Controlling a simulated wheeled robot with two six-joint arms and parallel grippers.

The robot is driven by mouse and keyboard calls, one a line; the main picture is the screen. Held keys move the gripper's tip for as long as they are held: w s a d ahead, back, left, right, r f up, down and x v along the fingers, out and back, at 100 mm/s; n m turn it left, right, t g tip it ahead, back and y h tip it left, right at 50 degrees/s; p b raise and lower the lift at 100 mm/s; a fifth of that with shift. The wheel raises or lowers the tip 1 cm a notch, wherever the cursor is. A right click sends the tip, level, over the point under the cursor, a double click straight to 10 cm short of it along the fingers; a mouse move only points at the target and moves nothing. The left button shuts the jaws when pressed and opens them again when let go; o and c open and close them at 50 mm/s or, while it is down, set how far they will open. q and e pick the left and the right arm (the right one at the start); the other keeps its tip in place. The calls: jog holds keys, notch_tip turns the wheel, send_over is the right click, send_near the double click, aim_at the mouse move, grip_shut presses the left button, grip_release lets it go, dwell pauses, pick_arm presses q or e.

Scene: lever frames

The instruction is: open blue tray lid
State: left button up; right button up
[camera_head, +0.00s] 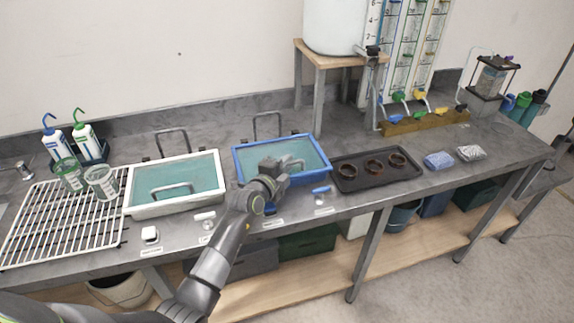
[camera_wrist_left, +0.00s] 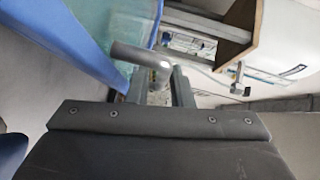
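The blue tray (camera_head: 318,176) stands on the grey bench at the middle of the head view, with a clear teal lid (camera_head: 308,150) lying flat over it. A grey bar handle on the lid is partly hidden behind my left gripper (camera_head: 280,166). In the left wrist view the grey handle bar (camera_wrist_left: 140,55) lies just ahead of my left gripper (camera_wrist_left: 159,80), partly across its fingertips. A gap shows between the fingers, so it looks open. The tray's blue rim (camera_wrist_left: 75,45) is at upper left there. My right gripper is out of view.
A white tray (camera_head: 130,209) with a teal lid stands to the left, near a wire rack (camera_head: 50,225). A black tray with brown rings (camera_head: 345,185) sits to the right. A wooden-topped stand (camera_head: 308,52) rises behind the blue tray. Small items lie along the front edge.

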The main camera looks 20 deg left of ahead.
pick_arm(q)
jog(key=shift+w+d, duration=0.1)
jog(key=shift+w, duration=0.25)
grip_shut()
